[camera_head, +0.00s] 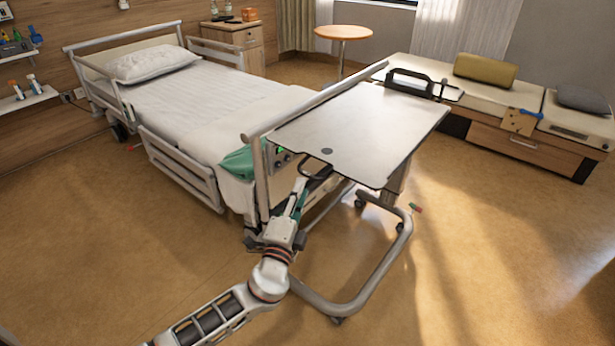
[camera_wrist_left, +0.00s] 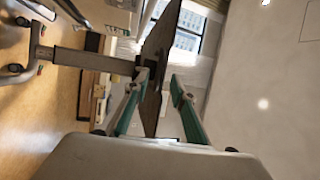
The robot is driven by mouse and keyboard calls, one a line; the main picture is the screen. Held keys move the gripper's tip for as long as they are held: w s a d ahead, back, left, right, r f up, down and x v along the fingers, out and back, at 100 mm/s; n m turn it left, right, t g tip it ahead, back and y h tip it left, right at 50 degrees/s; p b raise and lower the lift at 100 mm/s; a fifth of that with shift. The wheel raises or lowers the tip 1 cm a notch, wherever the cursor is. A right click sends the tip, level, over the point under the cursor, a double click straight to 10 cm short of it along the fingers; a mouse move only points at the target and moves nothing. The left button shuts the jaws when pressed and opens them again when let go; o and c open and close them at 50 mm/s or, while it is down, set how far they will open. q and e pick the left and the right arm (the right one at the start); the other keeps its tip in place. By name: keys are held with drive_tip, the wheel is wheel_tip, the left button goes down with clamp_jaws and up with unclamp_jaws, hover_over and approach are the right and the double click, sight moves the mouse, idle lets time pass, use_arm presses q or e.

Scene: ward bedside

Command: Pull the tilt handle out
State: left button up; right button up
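The overbed table's pale top (camera_head: 365,125) reaches across the bed's foot end. A dark loop-shaped handle (camera_head: 314,176), which looks like the tilt handle, shows at the top's near left corner. My left gripper (camera_head: 301,188) is just below this handle, partly hidden by its own wrist. In the left wrist view my left gripper (camera_wrist_left: 163,88) has its fingers apart. The dark edge-on panel of the tabletop (camera_wrist_left: 156,62) shows between or just beyond them. I cannot tell whether a finger touches the handle. My right gripper is in neither view.
The bed (camera_head: 215,105) with its foot rail stands left of and behind the table. The table's tubular base (camera_head: 365,290) lies on the floor to the right of my arm. A bench (camera_head: 480,100) stands at the back right. The floor at right is clear.

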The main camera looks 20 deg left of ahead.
sight(307, 174)
use_arm(q)
drive_tip(key=shift+w+a+r, duration=0.1)
drive_tip(key=shift+w+r, duration=0.1)
drive_tip(key=shift+w, duration=0.85)
drive_tip(key=shift+w+r, duration=0.15)
drive_tip(key=shift+w, duration=0.9)
drive_tip(key=shift+w+a+r, duration=0.1)
drive_tip(key=shift+w+r, duration=0.1)
drive_tip(key=shift+w, duration=0.85)
